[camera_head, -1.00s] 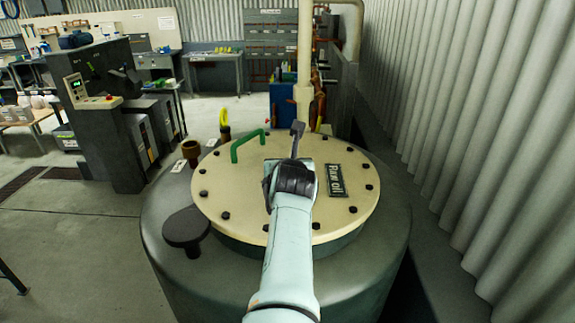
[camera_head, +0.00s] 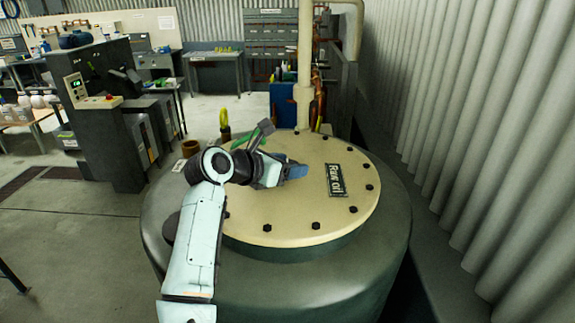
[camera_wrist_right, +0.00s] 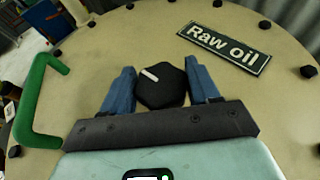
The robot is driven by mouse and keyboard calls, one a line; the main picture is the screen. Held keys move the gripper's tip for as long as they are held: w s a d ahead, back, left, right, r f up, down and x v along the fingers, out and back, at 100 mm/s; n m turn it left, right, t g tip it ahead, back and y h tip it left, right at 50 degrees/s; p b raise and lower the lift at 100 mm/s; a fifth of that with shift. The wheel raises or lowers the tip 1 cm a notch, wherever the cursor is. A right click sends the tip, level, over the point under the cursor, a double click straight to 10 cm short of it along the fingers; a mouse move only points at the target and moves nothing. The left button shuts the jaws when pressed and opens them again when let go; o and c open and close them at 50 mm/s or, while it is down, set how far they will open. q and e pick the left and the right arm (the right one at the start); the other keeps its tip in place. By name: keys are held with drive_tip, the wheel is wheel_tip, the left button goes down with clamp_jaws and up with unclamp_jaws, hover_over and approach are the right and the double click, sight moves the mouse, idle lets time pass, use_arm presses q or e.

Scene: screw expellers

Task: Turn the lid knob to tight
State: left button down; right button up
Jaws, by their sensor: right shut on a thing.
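The cream lid (camera_head: 290,225) lies on top of the grey-green tank (camera_head: 350,275). The black lid knob (camera_wrist_right: 162,88) has a white pointer line and shows in the right wrist view. The pointer slants to the upper left there. My right gripper (camera_wrist_right: 162,85) has its two blue fingers on either side of the knob and is shut on it. In the head view my right gripper (camera_head: 297,171) is low over the middle of the lid and hides the knob. No tight mark can be made out. My left gripper is not in view.
A green handle (camera_wrist_right: 35,105) stands on the lid beside my gripper. A "Raw oil" plate (camera_head: 335,181) and several dark bolts are on the lid. A cream pipe (camera_head: 304,70) rises behind it. A corrugated wall (camera_head: 480,120) stands right of the tank.

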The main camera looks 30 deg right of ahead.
drive_tip(key=shift+r+m+g, duration=0.2)
drive_tip(key=shift+m+g, duration=0.2)
drive_tip(key=shift+g, duration=0.1)
drive_tip(key=o, duration=1)
drive_tip(key=shift+f, duration=0.1)
drive_tip(key=shift+c, duration=0.2)
drive_tip(key=v, duration=1.2)
drive_tip(key=shift+a, duration=0.35)
drive_tip(key=shift+s+a, duration=0.1)
drive_tip(key=shift+a, duration=0.25)
